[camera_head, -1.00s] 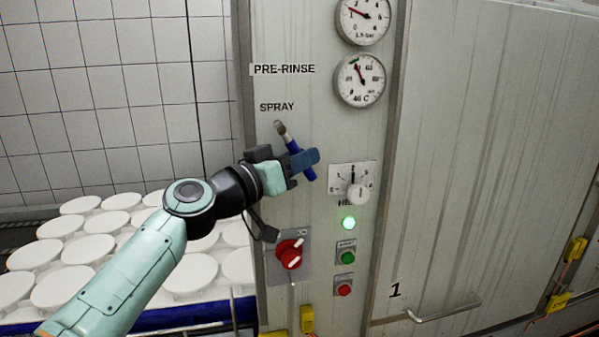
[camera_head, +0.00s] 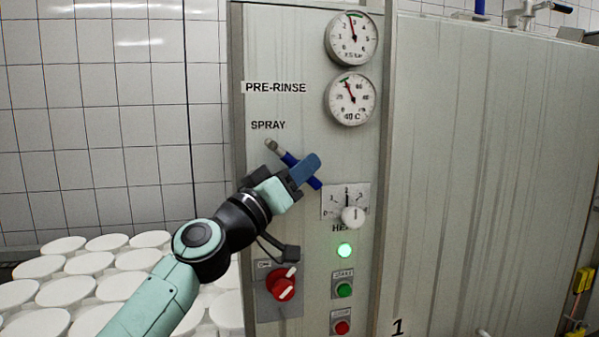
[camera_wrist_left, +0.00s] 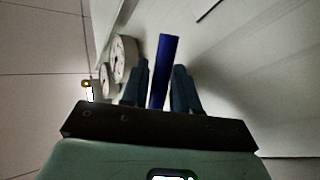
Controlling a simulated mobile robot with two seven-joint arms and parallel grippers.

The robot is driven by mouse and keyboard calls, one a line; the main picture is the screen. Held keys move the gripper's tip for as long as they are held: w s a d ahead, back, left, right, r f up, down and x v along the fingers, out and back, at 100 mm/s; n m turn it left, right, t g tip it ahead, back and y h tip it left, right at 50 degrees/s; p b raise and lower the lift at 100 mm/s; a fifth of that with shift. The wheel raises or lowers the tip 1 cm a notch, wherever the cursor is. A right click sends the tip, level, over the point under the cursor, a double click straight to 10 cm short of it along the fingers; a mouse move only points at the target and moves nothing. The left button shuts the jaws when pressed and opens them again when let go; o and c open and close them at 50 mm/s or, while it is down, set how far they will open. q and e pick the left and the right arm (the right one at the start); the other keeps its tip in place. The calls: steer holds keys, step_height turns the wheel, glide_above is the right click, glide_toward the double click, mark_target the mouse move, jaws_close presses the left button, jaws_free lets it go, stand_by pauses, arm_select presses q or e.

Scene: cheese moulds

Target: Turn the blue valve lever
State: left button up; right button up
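The blue valve lever (camera_head: 288,158) sits on the panel below the SPRAY label, on a metal pivot (camera_head: 271,146). It slants down to the right. My left gripper (camera_head: 303,170) is at the lever, its fingers either side of it and hiding its middle. In the left wrist view the blue lever (camera_wrist_left: 164,65) runs between the two dark fingers (camera_wrist_left: 160,85), which are close together around it; the contact itself is hard to make out. The gripper looks shut on the lever. My right gripper is not in view.
Right of the lever are a dial with a white knob (camera_head: 352,217) and a green lamp (camera_head: 344,250). Below are a red switch (camera_head: 281,286) and buttons. Two gauges (camera_head: 351,39) are above. White round moulds (camera_head: 93,262) stand at left.

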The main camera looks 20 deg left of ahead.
arm_select(q)
steer(key=b+v, duration=1)
steer(key=v, duration=0.3)
steer(key=shift+s, duration=0.2)
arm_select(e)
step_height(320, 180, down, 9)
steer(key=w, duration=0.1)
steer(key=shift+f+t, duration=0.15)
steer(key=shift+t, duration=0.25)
arm_select(q)
steer(key=shift+f, duration=0.1)
